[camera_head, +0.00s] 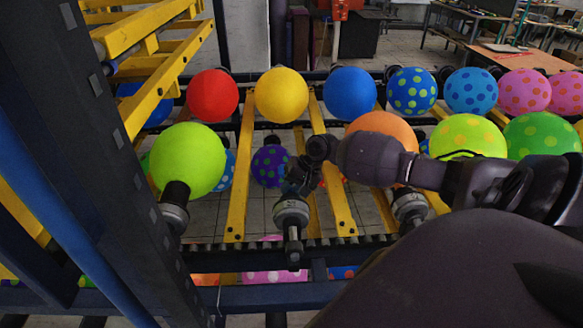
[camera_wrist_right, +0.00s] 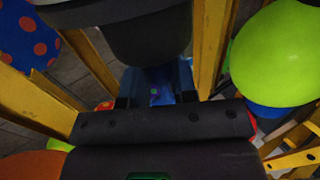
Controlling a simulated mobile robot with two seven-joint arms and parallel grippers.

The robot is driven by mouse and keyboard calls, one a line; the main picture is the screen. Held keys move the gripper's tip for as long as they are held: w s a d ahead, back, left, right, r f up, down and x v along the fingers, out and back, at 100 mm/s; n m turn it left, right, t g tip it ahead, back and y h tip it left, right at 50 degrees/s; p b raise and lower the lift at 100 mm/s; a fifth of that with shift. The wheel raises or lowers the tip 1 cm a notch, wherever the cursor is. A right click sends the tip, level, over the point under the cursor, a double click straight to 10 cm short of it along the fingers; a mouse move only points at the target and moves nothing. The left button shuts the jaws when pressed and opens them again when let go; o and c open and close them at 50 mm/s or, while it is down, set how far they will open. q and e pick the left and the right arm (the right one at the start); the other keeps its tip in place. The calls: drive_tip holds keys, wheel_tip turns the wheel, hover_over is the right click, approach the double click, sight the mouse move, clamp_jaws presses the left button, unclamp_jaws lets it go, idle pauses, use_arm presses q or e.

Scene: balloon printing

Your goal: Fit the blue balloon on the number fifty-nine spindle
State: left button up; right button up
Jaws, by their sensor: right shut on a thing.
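My right gripper (camera_head: 300,178) is at the end of the arm coming in from the right, just above a bare spindle (camera_head: 291,214) in the front row. In the right wrist view, the gripper (camera_wrist_right: 157,92) is shut on a small blue thing, apparently the limp blue balloon (camera_wrist_right: 161,76). A large dark cylinder (camera_wrist_right: 150,35), probably the spindle's end, is close in front of the fingers. In the head view the held balloon is hidden by the gripper. I cannot read any spindle number, nor tell whether the balloon touches the spindle. My left gripper is not in view.
An inflated lime balloon (camera_head: 187,158) stands on the spindle to the left. An orange balloon (camera_head: 383,130) is to the right, behind my arm. Red (camera_head: 212,96), yellow (camera_head: 281,95) and blue (camera_head: 349,93) inflated balloons line the back row. Yellow bars (camera_head: 239,180) run between rows.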

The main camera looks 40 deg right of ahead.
drive_tip(key=shift+s+a, duration=0.15)
idle(0.4)
drive_tip(key=o, duration=0.8)
drive_tip(key=shift+p, duration=0.3)
drive_tip(key=p+v, duration=0.3)
drive_tip(key=v, duration=0.1)
drive_tip(key=shift+r, duration=0.1)
drive_tip(key=shift+v, duration=2.4)
